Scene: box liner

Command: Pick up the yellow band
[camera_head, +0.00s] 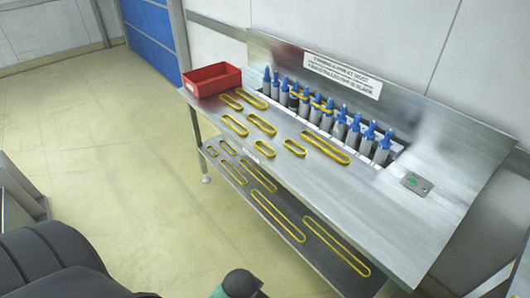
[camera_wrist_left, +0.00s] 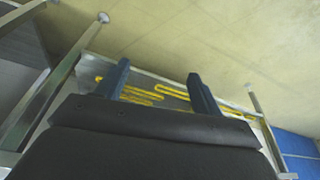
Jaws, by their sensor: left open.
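Several yellow bands lie flat on the metal table top in the head view, including a long yellow band (camera_head: 325,147) at the right, a middle-sized one (camera_head: 261,123) and a small one (camera_head: 294,147). Other yellow bands lie on the darker shelf below, such as a long one (camera_head: 278,217). Two bands sit around grey bottles with blue tips in the row. Which band is meant, I cannot tell. My left gripper (camera_wrist_left: 162,88) is open and empty in the left wrist view, with yellow bands (camera_wrist_left: 175,91) seen beyond its fingers. My right gripper is not in view.
A red bin (camera_head: 212,80) stands at the table's far left corner. The bottle row (camera_head: 325,113) sits in a recess before a sloped metal back panel with a sign (camera_head: 341,74). A small panel with a green mark (camera_head: 417,184) is at the right. Floor on the left is clear.

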